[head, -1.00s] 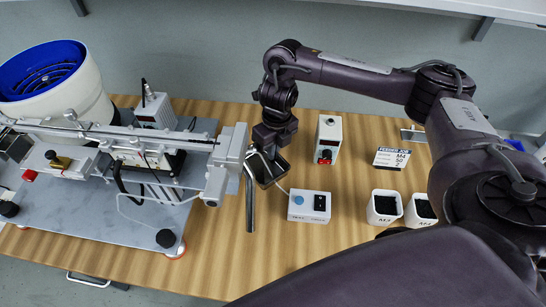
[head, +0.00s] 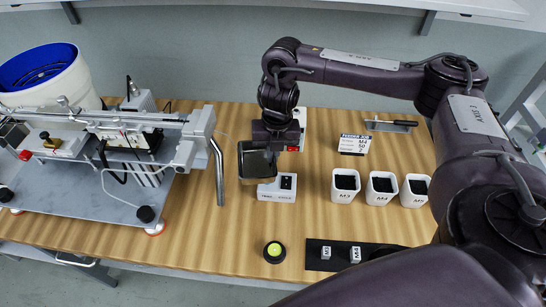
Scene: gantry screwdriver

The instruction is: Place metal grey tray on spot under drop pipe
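The metal grey tray (head: 256,164) hangs from my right gripper (head: 272,146), which appears shut on its back rim. The tray is right of the drop pipe (head: 218,172), with a gap between them in the picture. It overlaps the left side of a white control box (head: 277,188); its height above the table is hard to tell. The drop pipe is a bent grey tube at the right end of the feeder rail, pointing down to the wooden table (head: 225,235). My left gripper is not in view.
The feeder machine (head: 130,130) with a blue-lined bowl (head: 45,85) fills the left. White bins (head: 382,188), a sign (head: 353,145) and a black mat (head: 318,262) are on the right. A round yellow-black object (head: 274,252) lies at the front. Table around the pipe's lower end looks clear.

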